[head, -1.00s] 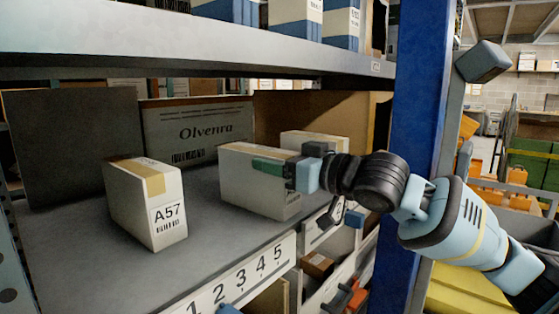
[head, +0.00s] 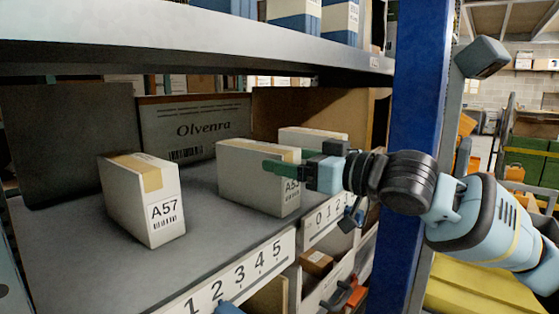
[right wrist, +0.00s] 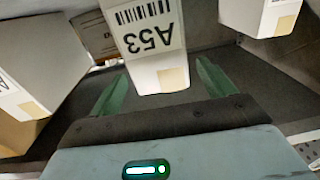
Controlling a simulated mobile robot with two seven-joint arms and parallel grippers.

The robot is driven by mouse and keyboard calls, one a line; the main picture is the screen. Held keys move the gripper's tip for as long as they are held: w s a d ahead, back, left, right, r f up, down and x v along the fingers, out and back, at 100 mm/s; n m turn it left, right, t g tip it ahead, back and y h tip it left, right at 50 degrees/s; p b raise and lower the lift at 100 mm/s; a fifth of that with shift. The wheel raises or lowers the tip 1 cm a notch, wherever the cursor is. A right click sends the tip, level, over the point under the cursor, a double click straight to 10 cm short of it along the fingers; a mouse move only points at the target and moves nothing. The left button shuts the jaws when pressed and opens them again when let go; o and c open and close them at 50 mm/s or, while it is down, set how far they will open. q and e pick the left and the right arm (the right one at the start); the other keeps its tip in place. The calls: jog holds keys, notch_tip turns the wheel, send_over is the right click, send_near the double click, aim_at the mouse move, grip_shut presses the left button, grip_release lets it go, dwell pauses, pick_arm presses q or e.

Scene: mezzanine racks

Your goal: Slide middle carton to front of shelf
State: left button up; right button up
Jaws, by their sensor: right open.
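The middle carton (head: 245,178) is a pale box with brown tape on top and a label reading A53. It stands upright on the grey shelf (head: 75,245) between two similar cartons. In the right wrist view its label (right wrist: 150,38) shows upside down. My right gripper (head: 284,166) is open at the carton's labelled front end. In the right wrist view the green fingers (right wrist: 160,84) lie on either side of that end, with gaps visible. In the head view the near finger and gripper body hide part of the front end. My left gripper is not in view.
Carton A57 (head: 145,205) stands to the left and another carton (head: 312,138) to the right. A grey Olvenra box (head: 198,130) is behind. A blue upright (head: 412,110) stands at the right. The numbered strip (head: 232,280) marks the front edge.

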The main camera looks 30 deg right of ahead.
jog(key=v, duration=0.3)
jog(key=shift+f, duration=0.1)
jog(key=shift+s+d+b, duration=0.1)
jog(key=shift+s+b, duration=0.2)
jog(key=shift+s, duration=0.1)
